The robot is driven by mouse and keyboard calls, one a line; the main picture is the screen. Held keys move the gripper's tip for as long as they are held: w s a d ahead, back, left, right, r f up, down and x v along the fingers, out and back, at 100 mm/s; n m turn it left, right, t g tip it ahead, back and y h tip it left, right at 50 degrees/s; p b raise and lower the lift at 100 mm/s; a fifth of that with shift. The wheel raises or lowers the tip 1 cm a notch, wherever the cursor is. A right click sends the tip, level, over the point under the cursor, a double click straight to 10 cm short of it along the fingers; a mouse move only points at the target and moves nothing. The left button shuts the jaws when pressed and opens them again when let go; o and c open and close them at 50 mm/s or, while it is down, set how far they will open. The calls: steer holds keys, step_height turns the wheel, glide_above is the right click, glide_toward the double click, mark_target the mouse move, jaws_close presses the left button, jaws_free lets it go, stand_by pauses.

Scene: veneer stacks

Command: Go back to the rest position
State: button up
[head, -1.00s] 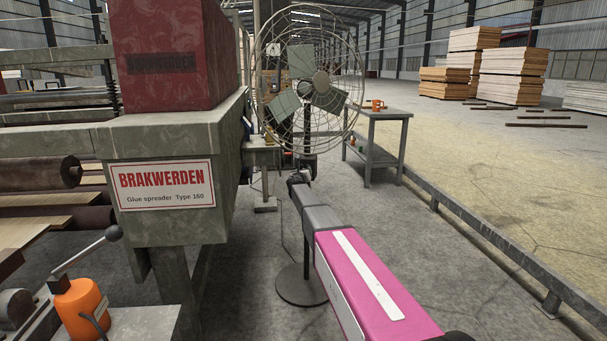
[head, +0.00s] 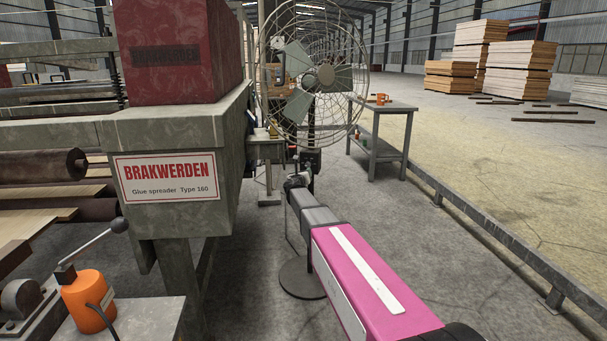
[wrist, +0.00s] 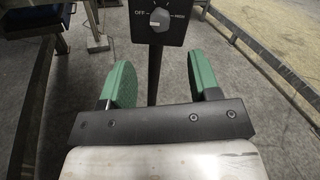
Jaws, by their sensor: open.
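My gripper (wrist: 165,66) is open in the wrist view, with its two green finger pads apart and nothing held. The fan's black control box (wrist: 158,22), with a dial marked OFF and HIGH, is just ahead of it. In the head view my pink and grey arm reaches forward to the caged fan (head: 312,76), and the fingers there are too small to make out.
The grey glue spreader (head: 175,140) stands close on the left, with an orange container (head: 88,302) before it. A metal table (head: 385,107) with an orange mug (head: 382,98) is beyond at right. A low rail (head: 470,220) runs along the right. Wood stacks (head: 520,70) stand far back.

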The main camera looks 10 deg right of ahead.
steer(key=s+d+f+m+g, duration=0.3)
steer(key=s+f+m, duration=0.2)
steer(key=s+m, duration=0.25)
steer(key=s+d+f+m+g+h, duration=0.1)
steer(key=s+d+f+m+g, duration=0.4)
steer(key=s, duration=0.3)
steer(key=s+d+f+m+g, duration=0.2)
steer(key=s+f+m, duration=0.3)
steer(key=s+m, duration=0.3)
steer(key=s+a+f+m+g+y, duration=0.2)
steer(key=s+m, duration=0.3)
steer(key=s, duration=0.3)
steer(key=s+a+f+m+g+y, duration=0.2)
steer(key=s+f+m, duration=0.1)
steer(key=s, duration=0.5)
steer(key=s+a+f+m+g+y, duration=0.2)
steer(key=s+m+g+y, duration=0.1)
steer(key=s+m, duration=0.3)
steer(key=shift+s+a+f+m, duration=0.2)
steer(key=shift+s+f+m, duration=0.2)
steer(key=shift+s, duration=0.65)
